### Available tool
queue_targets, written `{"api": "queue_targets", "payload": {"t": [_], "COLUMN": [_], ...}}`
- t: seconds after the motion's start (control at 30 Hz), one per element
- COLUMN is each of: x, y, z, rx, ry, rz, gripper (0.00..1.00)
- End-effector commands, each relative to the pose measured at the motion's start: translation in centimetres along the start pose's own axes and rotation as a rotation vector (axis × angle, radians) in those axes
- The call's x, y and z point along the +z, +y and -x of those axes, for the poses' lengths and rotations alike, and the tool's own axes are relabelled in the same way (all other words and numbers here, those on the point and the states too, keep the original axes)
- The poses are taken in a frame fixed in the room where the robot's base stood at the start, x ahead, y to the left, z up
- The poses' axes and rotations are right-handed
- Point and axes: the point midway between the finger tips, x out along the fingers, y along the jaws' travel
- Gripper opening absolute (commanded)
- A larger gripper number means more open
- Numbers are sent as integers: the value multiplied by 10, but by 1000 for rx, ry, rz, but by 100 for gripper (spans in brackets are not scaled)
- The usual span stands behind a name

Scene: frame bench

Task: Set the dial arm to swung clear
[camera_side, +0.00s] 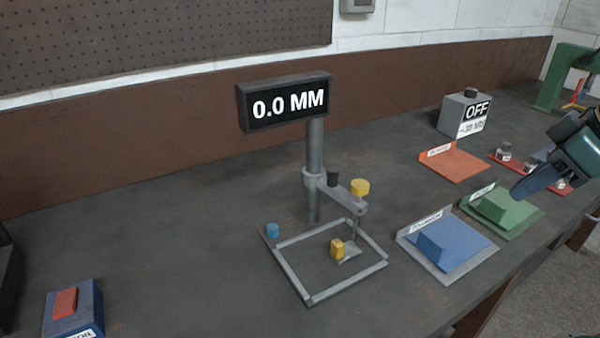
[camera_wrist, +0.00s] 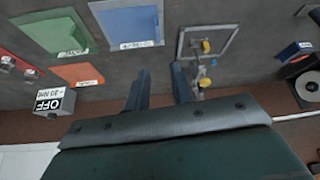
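The dial arm (camera_side: 345,194) is a grey bar on an upright post (camera_side: 314,150). It reaches forward and right over a grey square frame (camera_side: 293,274) on the bench. A yellow piece (camera_side: 337,246) sits below, inside the frame. The display (camera_side: 288,102) on the post reads 0.0 MM. My gripper (camera_side: 518,193) is at the far right, above the green tray and well apart from the dial arm. In the wrist view its two fingers (camera_wrist: 160,72) are spread with nothing between them.
Blue (camera_side: 470,252), green (camera_side: 520,219) and orange (camera_side: 455,163) trays lie right of the frame. A grey box marked OFF (camera_side: 464,114) stands behind them. A blue box with a red top (camera_side: 72,308) is at front left. The bench left of the post is mostly clear.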

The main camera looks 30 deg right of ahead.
Motion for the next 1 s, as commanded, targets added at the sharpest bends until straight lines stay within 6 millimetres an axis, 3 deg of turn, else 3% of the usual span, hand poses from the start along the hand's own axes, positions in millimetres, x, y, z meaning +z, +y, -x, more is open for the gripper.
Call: {"api": "queue_targets", "payload": {"t": [0.03, 0.1, 0.33, 0.57, 0.77, 1.0], "x": [0, -2, -23, -69, -112, -154], "y": [0, 0, 4, 4, -9, -44], "z": [0, 0, -4, -16, -33, -57], "rx": [0, 1, 22, 77, 142, 225], "ry": [0, -1, -18, -51, -76, -94], "rz": [0, 1, 1, -1, -1, 1], "gripper": [13, 0, 0, 0, 0, 0]}}
